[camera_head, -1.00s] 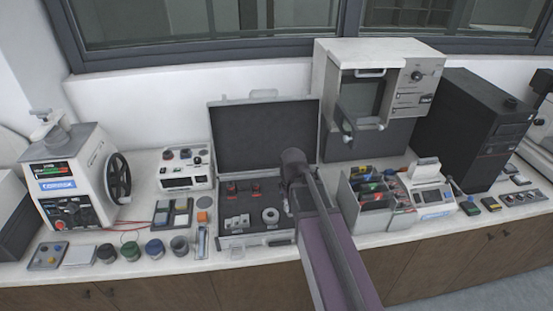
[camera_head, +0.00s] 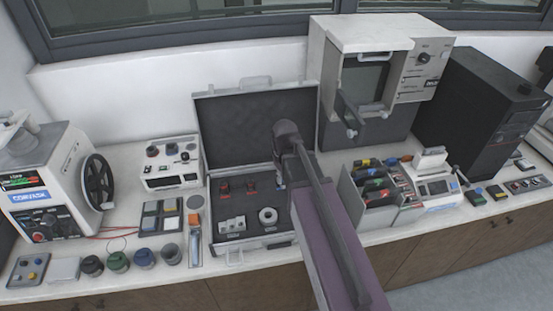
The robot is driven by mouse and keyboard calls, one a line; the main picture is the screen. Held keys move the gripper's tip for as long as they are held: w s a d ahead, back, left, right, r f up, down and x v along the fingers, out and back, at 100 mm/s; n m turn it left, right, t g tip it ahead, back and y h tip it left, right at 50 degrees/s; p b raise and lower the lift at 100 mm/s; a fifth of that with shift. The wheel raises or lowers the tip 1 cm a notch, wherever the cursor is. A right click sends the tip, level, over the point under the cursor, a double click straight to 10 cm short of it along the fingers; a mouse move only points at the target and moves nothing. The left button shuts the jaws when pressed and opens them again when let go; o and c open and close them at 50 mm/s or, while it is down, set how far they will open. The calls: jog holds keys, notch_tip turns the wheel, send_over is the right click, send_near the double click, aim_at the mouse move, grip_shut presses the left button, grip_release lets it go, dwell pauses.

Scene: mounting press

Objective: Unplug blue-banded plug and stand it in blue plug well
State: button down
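A row of round wells stands at the front left of the bench; the blue one (camera_head: 144,258) is between the green well (camera_head: 118,261) and a grey one (camera_head: 171,252). I cannot pick out a blue-banded plug for certain. Red leads (camera_head: 112,236) run along the bench beside the press (camera_head: 45,185) at the left. My arm reaches over the open case, and its dark joint (camera_head: 288,132) covers part of the case. A small pale part shows below that joint, perhaps part of my gripper (camera_head: 280,174); its fingers cannot be made out.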

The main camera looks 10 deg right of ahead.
jog(key=shift+a, duration=0.15)
jog(key=shift+w, duration=0.3)
jog(key=w+d+f+b, duration=0.1)
jog(key=w, duration=0.7)
jog(key=shift+f+b, duration=0.3)
jog(key=shift+f, duration=0.1)
jog(key=shift+f+b, duration=1.55)
jog(key=shift+b, duration=0.1)
jog(key=shift+f+b, duration=2.5)
dwell(1.3)
jog(key=shift+c, duration=2.2)
grip_release()
